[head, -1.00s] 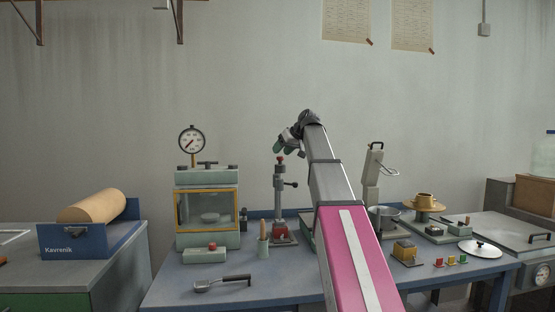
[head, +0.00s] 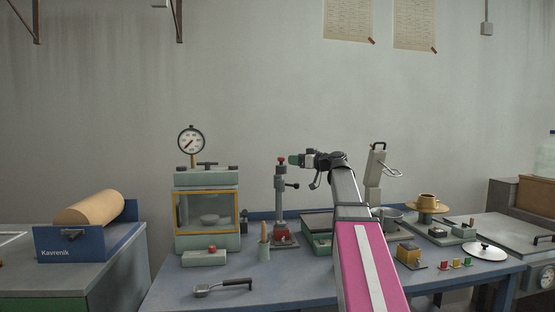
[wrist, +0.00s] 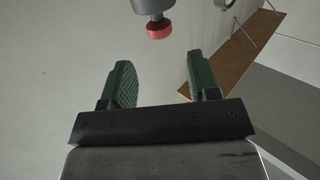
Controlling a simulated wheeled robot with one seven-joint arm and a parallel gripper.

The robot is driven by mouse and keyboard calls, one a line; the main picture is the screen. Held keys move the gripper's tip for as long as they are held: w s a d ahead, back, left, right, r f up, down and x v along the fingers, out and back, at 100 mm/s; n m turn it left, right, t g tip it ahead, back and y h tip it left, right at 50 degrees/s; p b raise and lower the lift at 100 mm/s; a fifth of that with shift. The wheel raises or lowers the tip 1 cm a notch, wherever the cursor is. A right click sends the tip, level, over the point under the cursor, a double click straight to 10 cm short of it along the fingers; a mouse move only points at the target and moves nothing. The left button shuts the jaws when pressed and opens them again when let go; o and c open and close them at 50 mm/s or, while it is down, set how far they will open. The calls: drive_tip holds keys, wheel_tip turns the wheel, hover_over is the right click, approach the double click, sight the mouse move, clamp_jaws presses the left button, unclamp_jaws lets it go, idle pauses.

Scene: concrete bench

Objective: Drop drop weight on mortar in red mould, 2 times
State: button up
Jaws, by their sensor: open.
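The drop weight stand (head: 280,205) is a grey upright column on the bench with a side knob. A red knob (head: 281,161) tops it, and the same red knob shows in the wrist view (wrist: 159,30) with grey metal above it. The red mould (head: 281,237) sits at the foot of the stand; the mortar inside cannot be made out. My gripper (head: 292,159) is level, pointing left, just right of the red knob at about its height. In the wrist view my gripper (wrist: 160,62) is open and empty, with the knob ahead of its green fingertips, apart from them.
A green tray (head: 318,240) is close right. A tall grey device (head: 376,172) stands behind my arm. Air above the bench is free.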

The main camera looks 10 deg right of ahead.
drive_tip(key=x, duration=1)
drive_tip(key=shift+s+f, duration=0.1)
clamp_jaws()
wheel_tip(320, 180, up, 7)
unclamp_jaws()
drive_tip(key=shift+r, duration=0.2)
drive_tip(key=shift+f, duration=0.1)
drive_tip(key=shift+d, duration=0.1)
drive_tip(key=shift+s+d, duration=0.1)
drive_tip(key=v, duration=1)
drive_tip(key=shift+d, duration=0.15)
